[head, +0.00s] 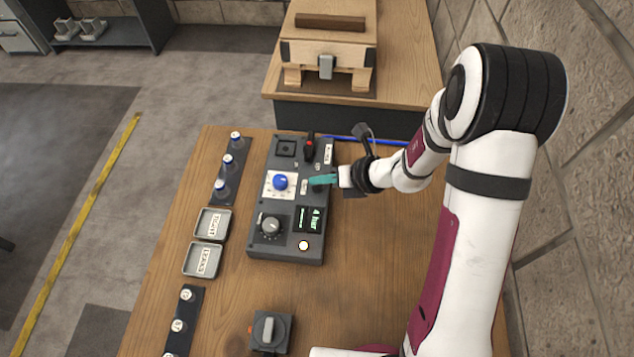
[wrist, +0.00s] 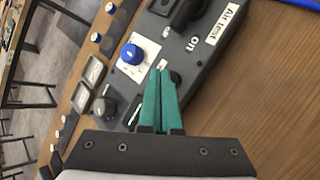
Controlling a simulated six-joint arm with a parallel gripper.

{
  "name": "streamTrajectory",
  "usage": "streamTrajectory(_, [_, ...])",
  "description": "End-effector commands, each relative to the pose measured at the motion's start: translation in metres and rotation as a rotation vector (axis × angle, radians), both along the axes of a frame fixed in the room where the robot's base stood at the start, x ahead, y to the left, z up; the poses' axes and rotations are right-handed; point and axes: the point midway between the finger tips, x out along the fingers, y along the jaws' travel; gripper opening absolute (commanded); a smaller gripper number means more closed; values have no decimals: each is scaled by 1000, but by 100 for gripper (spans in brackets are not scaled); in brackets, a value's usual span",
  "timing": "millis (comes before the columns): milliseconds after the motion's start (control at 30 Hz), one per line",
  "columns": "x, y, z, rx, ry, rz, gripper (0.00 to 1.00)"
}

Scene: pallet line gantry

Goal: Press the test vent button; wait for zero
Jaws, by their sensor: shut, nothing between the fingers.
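A dark grey test panel (head: 256,240) lies on the wooden bench. A lit white button (head: 303,245) is at the panel's near end. Which of them is the test vent button I cannot read. A small display (head: 308,219) shows green text that looks like "4 bar". My gripper (head: 313,181) is shut and empty, its teal fingers over the panel just right of the blue button, apart from it. The fingers (wrist: 161,72) hide part of the panel.
Two labelled trays (head: 228,233) and strips of round pieces (head: 220,197) lie to the left. A grey switch box (head: 285,335) is nearer. Bare bench lies right of the panel.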

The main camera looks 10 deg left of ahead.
Motion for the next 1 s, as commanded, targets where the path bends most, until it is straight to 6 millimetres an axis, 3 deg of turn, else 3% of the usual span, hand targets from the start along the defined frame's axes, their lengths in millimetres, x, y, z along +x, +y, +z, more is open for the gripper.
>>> streamTrajectory(1000, [0, 0, -9, 0, 0, 0, 0])
